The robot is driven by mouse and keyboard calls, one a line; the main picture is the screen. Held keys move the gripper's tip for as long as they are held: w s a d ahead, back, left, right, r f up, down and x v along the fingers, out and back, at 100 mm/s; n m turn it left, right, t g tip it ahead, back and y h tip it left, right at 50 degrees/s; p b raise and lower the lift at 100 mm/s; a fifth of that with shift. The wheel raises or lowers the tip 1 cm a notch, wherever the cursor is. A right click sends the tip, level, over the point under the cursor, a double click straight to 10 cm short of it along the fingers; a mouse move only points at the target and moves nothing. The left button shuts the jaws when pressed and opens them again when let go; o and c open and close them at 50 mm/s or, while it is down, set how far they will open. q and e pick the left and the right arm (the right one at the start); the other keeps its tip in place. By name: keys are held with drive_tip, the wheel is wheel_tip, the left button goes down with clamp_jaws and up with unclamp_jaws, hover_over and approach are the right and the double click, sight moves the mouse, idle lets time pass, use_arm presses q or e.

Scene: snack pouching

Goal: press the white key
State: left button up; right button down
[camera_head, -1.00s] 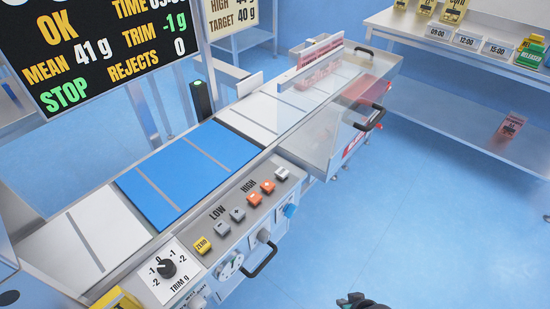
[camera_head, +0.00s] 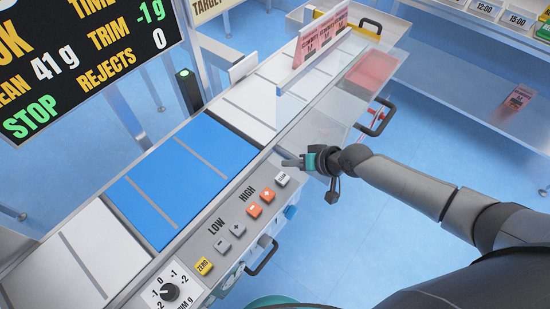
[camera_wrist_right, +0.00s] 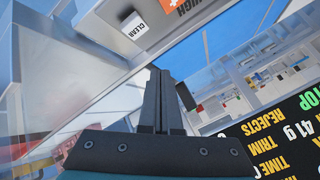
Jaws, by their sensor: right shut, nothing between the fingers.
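The white key (camera_head: 282,179) is the last key at the far end of the key row on the machine's front panel. It also shows in the right wrist view (camera_wrist_right: 134,25), where it reads CLEAR. My right gripper (camera_head: 287,162) is shut and empty, just beyond the white key and apart from it. In the right wrist view its closed fingers (camera_wrist_right: 159,72) point toward the panel edge, with the key ahead and to the left. My left gripper is not in view.
Orange keys (camera_head: 261,202), grey keys (camera_head: 230,237) and a yellow ZERO key (camera_head: 204,266) share the panel. A trim dial (camera_head: 170,292) is at the near end. A clear guard (camera_head: 318,125) stands close to my right gripper. The display (camera_head: 90,60) reads STOP.

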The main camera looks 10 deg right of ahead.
sight(285, 180)
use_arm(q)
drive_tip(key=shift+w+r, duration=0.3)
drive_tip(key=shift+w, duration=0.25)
use_arm(e)
drive_tip(key=shift+w+a+r, duration=0.25)
drive_tip(key=shift+w+r, duration=0.1)
drive_tip(key=shift+r, duration=0.15)
drive_tip(key=shift+w+a+r, duration=0.25)
drive_tip(key=shift+w+r, duration=0.05)
drive_tip(key=shift+r, duration=0.2)
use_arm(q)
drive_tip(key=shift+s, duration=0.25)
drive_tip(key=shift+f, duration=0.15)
use_arm(e)
drive_tip(key=shift+f, duration=0.15)
use_arm(q)
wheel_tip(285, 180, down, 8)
drive_tip(key=b, duration=0.8)
use_arm(e)
wheel_tip(285, 180, down, 8)
drive_tip(key=shift+f, duration=0.25)
use_arm(q)
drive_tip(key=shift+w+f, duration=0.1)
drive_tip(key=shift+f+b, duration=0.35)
drive_tip(key=shift+b, duration=0.1)
use_arm(e)
drive_tip(key=shift+f, duration=0.45)
